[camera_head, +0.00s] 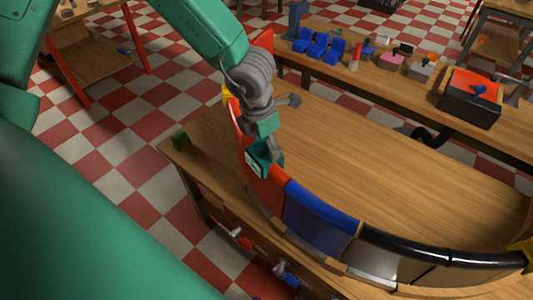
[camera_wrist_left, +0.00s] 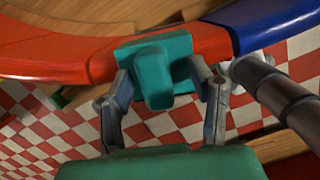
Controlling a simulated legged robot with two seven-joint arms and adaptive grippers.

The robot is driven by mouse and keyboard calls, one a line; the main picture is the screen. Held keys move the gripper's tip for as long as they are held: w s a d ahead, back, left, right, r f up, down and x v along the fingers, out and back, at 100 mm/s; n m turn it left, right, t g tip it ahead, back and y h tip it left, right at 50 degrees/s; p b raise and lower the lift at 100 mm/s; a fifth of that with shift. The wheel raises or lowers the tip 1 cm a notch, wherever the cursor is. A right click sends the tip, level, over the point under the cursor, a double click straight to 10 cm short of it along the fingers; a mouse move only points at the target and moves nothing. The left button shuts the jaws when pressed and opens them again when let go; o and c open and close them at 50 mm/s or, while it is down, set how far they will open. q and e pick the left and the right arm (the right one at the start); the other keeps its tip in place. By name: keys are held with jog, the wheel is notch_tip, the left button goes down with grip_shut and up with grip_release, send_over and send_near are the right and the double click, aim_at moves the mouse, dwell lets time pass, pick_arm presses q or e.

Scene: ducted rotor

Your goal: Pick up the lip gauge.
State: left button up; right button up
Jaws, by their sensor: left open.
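The lip gauge, a small teal block with a raised grip, sits on the red section of the ring's lip in the head view (camera_head: 258,161). In the left wrist view the gauge (camera_wrist_left: 156,72) straddles the red lip (camera_wrist_left: 60,58). My left gripper (camera_head: 271,148) is directly above it, pointing down. Its open fingers (camera_wrist_left: 163,88) stand on either side of the gauge's grip; I cannot tell whether they touch it. The fingers partly hide the gauge in the head view. My right gripper is not in view.
The curved duct ring continues to the right in blue (camera_head: 319,222) and black (camera_head: 430,254) along the wooden table (camera_head: 380,165). A bench behind holds blue blocks (camera_head: 319,47), small parts and a dark box (camera_head: 470,103). The table's middle is clear.

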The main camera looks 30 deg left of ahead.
pick_arm(q)
jog(key=shift+w+a+f, duration=0.1)
jog(key=shift+a+f, duration=0.1)
jog(key=shift+a, duration=0.3)
jog(key=shift+c, duration=0.4)
grip_shut()
jog(key=shift+d+r, duration=0.1)
jog(key=shift+d, duration=0.25)
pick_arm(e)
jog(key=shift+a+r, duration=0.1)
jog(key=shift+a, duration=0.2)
